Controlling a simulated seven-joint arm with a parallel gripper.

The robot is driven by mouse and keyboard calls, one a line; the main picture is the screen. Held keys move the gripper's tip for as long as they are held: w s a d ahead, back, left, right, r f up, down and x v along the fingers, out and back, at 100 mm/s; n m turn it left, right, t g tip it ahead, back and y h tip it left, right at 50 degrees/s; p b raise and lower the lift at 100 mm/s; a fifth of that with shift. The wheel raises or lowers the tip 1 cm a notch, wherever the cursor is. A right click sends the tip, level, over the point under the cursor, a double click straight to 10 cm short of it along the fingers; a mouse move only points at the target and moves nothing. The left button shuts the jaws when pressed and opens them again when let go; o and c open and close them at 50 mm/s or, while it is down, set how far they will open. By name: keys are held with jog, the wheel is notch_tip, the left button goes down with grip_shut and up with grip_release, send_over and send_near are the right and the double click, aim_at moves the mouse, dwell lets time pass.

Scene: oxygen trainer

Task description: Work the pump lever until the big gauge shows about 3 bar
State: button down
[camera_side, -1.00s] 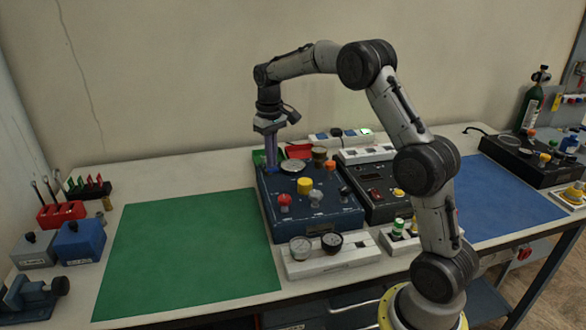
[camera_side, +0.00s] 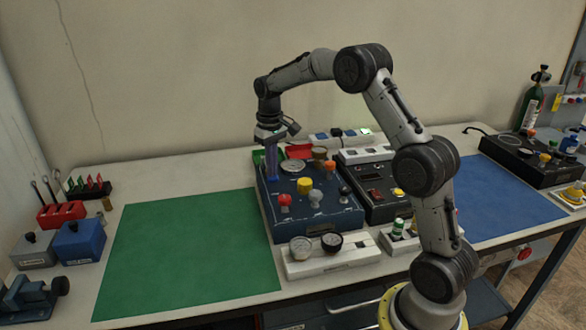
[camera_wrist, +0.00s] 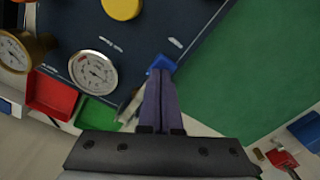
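The blue trainer box (camera_side: 325,222) stands mid-table with knobs on top. The pump lever's blue tip (camera_wrist: 161,64) is at my fingertips in the wrist view; its metal rod (camera_wrist: 130,106) runs partly hidden beside them. The blue tip also shows in the side view (camera_side: 272,178). My gripper (camera_wrist: 157,78) has its fingers together, pointing down over the tip, apparently touching it. My gripper is at the box's back left in the side view (camera_side: 271,174). A large white-faced gauge (camera_wrist: 94,72) lies on the panel. Its needle is too small to read surely.
A brass-rimmed gauge (camera_wrist: 16,51) stands behind the panel. A red tray (camera_wrist: 51,95) and a green tray (camera_wrist: 97,110) lie behind the box. A yellow knob (camera_side: 304,185) rises near the gauge. The green mat (camera_side: 190,255) at left is clear.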

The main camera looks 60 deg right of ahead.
jog(key=shift+r, duration=1.7)
jog(key=shift+f, duration=0.1)
jog(key=shift+f, duration=1.8)
jog(key=shift+r, duration=1.9)
